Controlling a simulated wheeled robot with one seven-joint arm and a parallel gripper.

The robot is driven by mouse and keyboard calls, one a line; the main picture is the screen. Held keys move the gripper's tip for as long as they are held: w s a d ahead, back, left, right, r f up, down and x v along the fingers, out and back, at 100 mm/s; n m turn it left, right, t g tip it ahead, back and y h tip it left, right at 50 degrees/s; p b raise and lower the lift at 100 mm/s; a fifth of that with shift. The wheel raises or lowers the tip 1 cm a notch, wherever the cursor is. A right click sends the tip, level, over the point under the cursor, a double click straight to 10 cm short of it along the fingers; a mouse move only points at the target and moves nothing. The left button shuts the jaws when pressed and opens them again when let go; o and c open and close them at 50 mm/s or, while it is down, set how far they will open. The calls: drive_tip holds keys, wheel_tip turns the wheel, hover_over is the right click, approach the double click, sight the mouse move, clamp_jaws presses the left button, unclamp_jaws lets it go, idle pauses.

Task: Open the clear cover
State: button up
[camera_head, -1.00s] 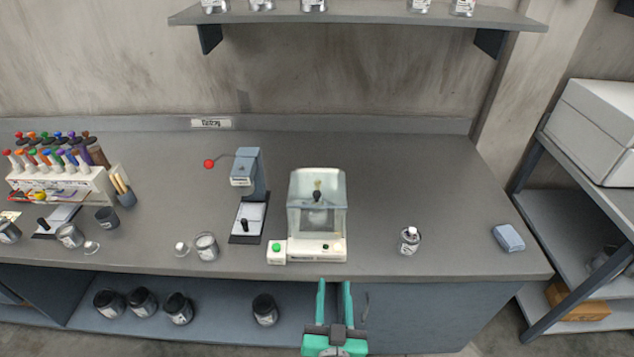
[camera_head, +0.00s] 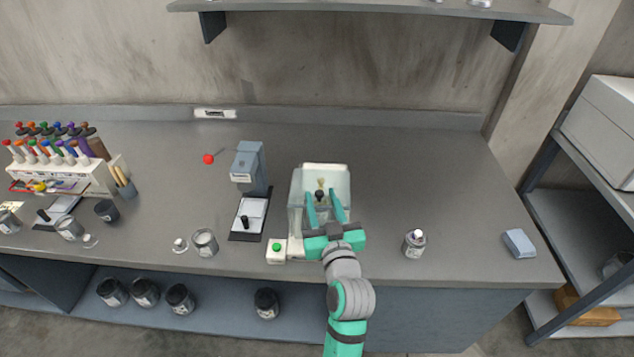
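The clear cover (camera_head: 337,178) is a box-like transparent hood with a pale top, standing on a white machine base at the middle of the bench. It looks closed. A dark knob (camera_head: 320,194) shows at the cover, between my fingertips in the picture. My gripper (camera_head: 325,202) is in front of and over the cover, its two green fingers apart and pointing away from me. I cannot tell whether the fingers touch the knob. The gripper and wrist hide most of the machine's base and the cover's lower front. A white box with a green button (camera_head: 276,250) sits at the base's left.
A grey press-like device (camera_head: 248,172) stands left of the cover. A shelf (camera_head: 370,8) hangs above. The bench behind the cover is clear.

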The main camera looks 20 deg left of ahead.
sight(318, 190)
drive_tip(key=x, duration=0.4)
drive_tip(key=shift+w+a, duration=0.15)
drive_tip(key=shift+a, duration=0.1)
drive_tip(key=shift+x, duration=1)
drive_tip(key=shift+d, duration=0.1)
